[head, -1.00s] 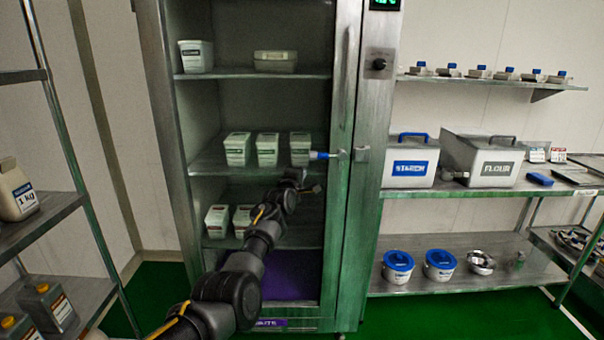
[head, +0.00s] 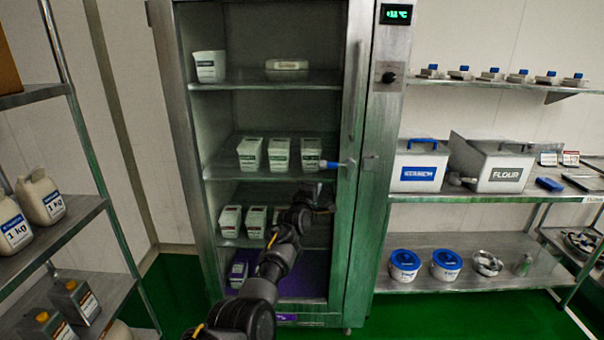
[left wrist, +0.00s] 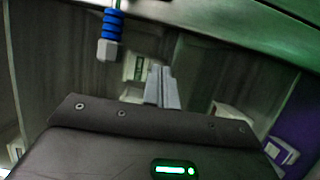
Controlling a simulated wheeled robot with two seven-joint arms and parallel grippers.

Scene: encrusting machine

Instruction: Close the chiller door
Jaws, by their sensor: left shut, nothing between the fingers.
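The chiller (head: 390,125) is a tall steel cabinet in the middle of the head view. Its shelves and white tubs show through the front. The door's right-hand frame (head: 352,215) stands beside the cabinet's right post; I cannot tell if a gap is left between them. The blue-gripped door handle (head: 311,164) points left from that frame. It also shows at the upper left in the left wrist view (left wrist: 112,25). My left gripper (head: 322,197) is below the handle, apart from it. Its fingers (left wrist: 161,80) are shut and empty. My right gripper is out of view.
Steel racks (head: 60,228) with white jugs (head: 40,196) stand close on the left. On the right, shelves (head: 480,277) hold a flour bin (head: 500,172), another bin (head: 418,172) and blue-lidded tubs (head: 405,262). Green floor shows either side of the chiller's base.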

